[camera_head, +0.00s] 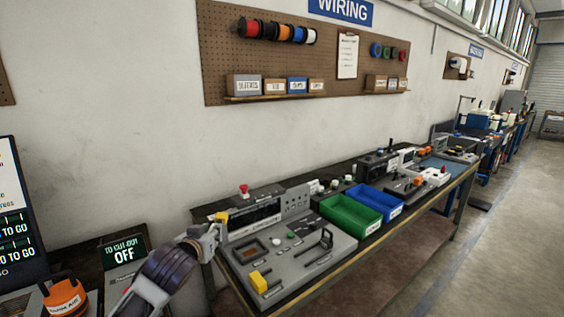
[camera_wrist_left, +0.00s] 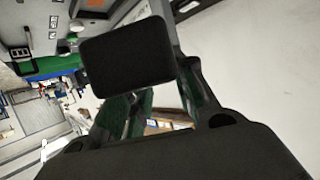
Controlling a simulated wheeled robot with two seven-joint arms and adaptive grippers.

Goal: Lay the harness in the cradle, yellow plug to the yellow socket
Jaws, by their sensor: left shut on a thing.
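My left gripper (camera_head: 217,228) is at the left end of the bench, beside the grey fixture (camera_head: 318,266). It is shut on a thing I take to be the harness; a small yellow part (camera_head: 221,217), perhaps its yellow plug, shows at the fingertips. In the left wrist view a black rounded block (camera_wrist_left: 125,58) fills the space before the fingers; I cannot tell if it is part of the harness. On the fixture, a yellow block (camera_head: 258,282), likely the yellow socket, stands at the near left corner. A black bracket stands to its right. My right gripper is not in view.
A green bin (camera_head: 350,216) and a blue bin (camera_head: 380,202) stand right of the fixture. A dark panel with a red button (camera_head: 244,190) stands behind it. A cut-off display (camera_head: 124,254) and an orange device (camera_head: 65,298) are at lower left. More equipment lines the bench.

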